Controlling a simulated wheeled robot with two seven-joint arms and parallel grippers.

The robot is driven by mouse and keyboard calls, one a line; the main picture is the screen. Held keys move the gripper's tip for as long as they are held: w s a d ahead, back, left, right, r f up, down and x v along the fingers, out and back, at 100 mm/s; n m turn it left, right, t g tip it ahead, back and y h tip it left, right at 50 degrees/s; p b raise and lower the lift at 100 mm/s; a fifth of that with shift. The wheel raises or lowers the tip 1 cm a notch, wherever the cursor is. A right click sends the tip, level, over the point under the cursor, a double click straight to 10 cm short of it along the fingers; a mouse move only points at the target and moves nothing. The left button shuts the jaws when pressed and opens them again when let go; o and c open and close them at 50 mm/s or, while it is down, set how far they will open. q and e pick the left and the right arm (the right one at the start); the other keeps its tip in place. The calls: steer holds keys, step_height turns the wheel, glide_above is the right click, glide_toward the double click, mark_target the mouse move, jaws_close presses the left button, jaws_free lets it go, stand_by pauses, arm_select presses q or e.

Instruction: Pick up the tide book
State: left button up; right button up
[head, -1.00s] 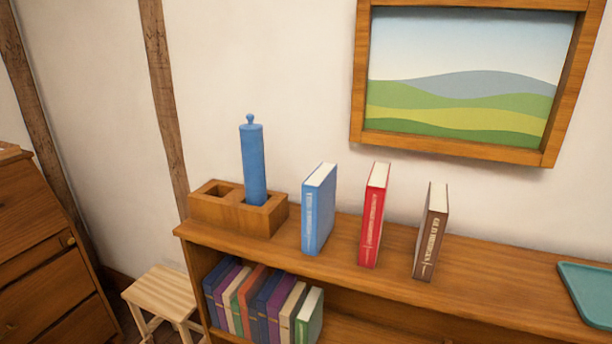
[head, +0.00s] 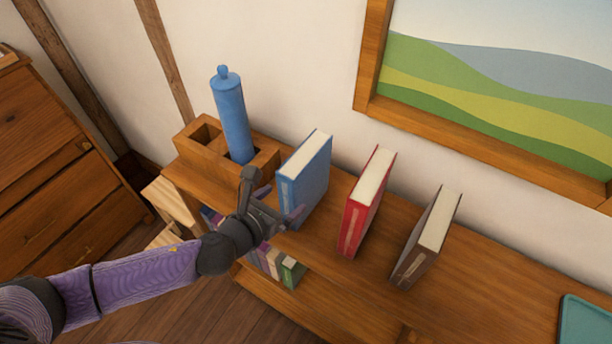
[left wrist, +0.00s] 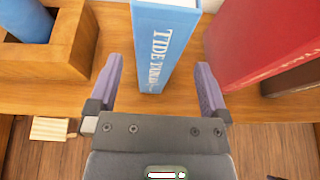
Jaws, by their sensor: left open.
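The tide book is the blue book (head: 307,180), standing upright on the shelf top; its spine in the left wrist view (left wrist: 162,45) reads "TIDE" and more lettering. My left gripper (head: 277,196) is open at the shelf's front edge, in front of the book's spine. In the left wrist view the open fingers (left wrist: 157,88) lie to either side of the book's lower spine, with gaps on both sides and no visible contact. The gripper hides part of the shelf edge in the head view. My right gripper is not in view.
A red book (head: 366,202) and a brown book (head: 427,238) stand to the right on the shelf top (head: 490,285). A wooden holder (head: 192,155) with a blue cylinder (head: 232,115) is close on the left. A teal tray (head: 585,322) lies far right. More books fill the shelf below.

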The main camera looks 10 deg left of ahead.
mark_target(285, 196)
arm_select(q)
steer(key=x, duration=0.4)
steer(key=shift+w+f+b, duration=0.2)
steer(key=shift+w+b, duration=0.05)
steer(key=shift+b, duration=0.05)
steer(key=shift+r, duration=0.1)
jaws_close()
